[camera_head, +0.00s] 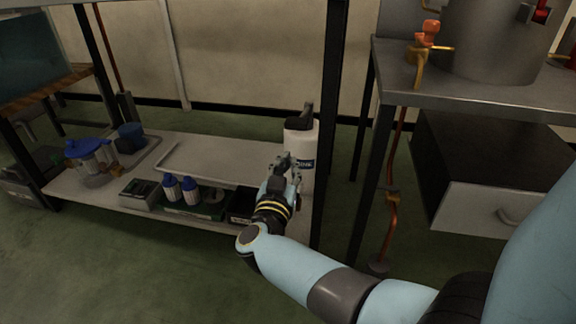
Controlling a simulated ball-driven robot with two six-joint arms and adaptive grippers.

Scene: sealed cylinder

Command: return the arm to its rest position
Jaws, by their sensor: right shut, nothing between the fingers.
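My right arm comes in from the lower right, light blue with dark joints, and reaches toward the low shelf. My right gripper (284,168) is at its end, in front of the white bottle with a dark top (300,135) at the shelf's right end. The gripper is shut with nothing held. It overlaps the bottle's lower left side in the picture; I cannot tell whether they touch. My left gripper is not in view.
The low shelf (235,150) bears blue-capped bottles (190,190), dark trays and a blue-lidded container (88,152). A metal table (480,90) with a large grey vessel (495,40) and a drawer cabinet (475,203) stand at right. Green floor (130,265) is clear in front.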

